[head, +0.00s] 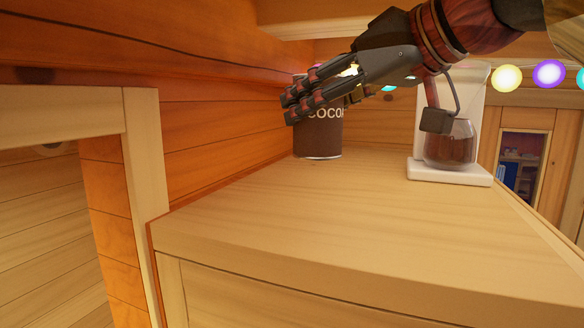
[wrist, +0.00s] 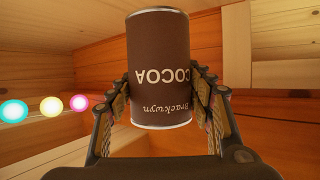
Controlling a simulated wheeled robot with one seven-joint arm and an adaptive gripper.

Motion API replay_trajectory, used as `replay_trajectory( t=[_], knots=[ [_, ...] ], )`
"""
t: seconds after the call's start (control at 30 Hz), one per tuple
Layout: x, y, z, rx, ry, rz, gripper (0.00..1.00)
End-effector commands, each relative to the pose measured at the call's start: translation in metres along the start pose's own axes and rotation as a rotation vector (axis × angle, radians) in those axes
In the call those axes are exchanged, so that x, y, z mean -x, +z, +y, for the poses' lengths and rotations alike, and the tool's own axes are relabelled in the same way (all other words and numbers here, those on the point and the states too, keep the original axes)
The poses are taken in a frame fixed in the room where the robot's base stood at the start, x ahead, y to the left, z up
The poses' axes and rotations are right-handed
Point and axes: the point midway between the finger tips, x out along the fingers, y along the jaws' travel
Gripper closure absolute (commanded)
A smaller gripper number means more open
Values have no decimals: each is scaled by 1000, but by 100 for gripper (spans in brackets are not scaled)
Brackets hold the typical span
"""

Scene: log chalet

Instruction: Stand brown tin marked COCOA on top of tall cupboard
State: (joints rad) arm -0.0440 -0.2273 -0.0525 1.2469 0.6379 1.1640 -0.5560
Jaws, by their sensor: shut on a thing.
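The brown tin (head: 320,140) marked COCOA is upright at the far left part of the tall cupboard's top (head: 300,215), near the log wall. Its base is at or just above the wood; I cannot tell whether it touches. My gripper (head: 304,98) reaches in from the upper right and is shut on the tin, its fingers covering the tin's upper part in the head view. In the wrist view the tin (wrist: 160,50) sits between both fingers with its lettering upside down.
A white coffee maker (head: 450,172) with a glass jug (head: 452,150) stands on the cupboard top to the right of the tin. The front and middle of the top are clear. Coloured lights (head: 507,77) hang behind at the right.

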Motion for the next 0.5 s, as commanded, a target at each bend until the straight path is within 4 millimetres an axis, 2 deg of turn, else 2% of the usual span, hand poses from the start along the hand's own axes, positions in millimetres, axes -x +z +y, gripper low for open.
replay_trajectory(
  t=[0.27,0.5],
  knots=[
    [-61,2,-22,2,-6,-2,79],
    [-100,27,-29,1,-2,-1,79]
  ],
)
